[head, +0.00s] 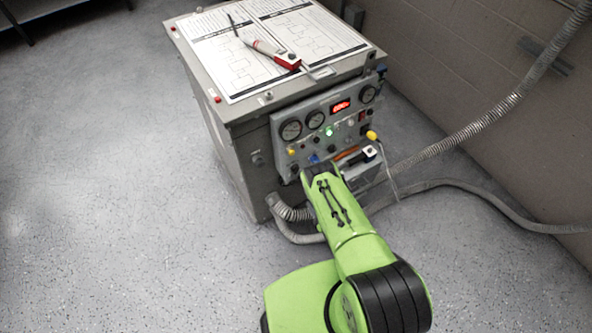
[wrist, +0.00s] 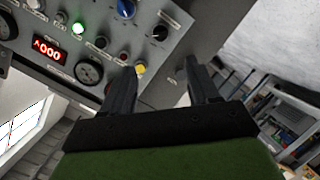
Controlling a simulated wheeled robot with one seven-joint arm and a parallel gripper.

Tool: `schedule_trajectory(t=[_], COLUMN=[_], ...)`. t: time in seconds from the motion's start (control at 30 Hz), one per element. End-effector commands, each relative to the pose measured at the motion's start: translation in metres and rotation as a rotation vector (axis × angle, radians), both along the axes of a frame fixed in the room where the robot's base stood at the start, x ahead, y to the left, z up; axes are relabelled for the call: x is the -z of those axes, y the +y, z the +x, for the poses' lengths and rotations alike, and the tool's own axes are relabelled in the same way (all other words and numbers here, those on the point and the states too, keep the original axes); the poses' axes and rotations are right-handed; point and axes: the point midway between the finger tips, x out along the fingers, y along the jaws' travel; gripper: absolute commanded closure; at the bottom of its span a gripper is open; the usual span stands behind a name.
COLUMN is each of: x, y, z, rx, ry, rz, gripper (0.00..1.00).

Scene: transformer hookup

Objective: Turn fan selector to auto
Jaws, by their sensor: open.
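The grey cabinet's control panel (head: 328,125) faces my arm. It also shows, turned over, in the wrist view (wrist: 100,30). A black rotary knob (wrist: 159,32) with a small label beside it sits at the panel's corner. It may be the fan selector, but the lettering is too small to read, so I cannot tell its setting. My gripper (wrist: 163,75) is open and empty, its two black fingers apart and pointing toward the panel edge near this knob. I see no contact with the knob.
A blue knob (wrist: 126,8), a yellow knob (wrist: 140,68), a green lamp (wrist: 77,29) and a red display (wrist: 47,50) are close by. Papers and a red-and-white tool (head: 275,53) lie on the cabinet top. Hoses (head: 480,125) run at right; floor at left is clear.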

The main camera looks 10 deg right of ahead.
Motion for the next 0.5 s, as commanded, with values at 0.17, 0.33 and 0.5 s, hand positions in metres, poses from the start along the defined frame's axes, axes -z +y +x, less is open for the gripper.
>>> schedule_trajectory(t=[0.17, 0.33, 0.5], x=[0.008, 0.014, 0.016], y=[0.000, 0.002, 0.006], z=[0.005, 0.016, 0.030], rx=[0.007, 0.011, -0.002], ry=[-0.005, -0.003, -0.007], rz=[0.000, 0.003, 0.004], gripper=[0.40, 0.40, 0.40])
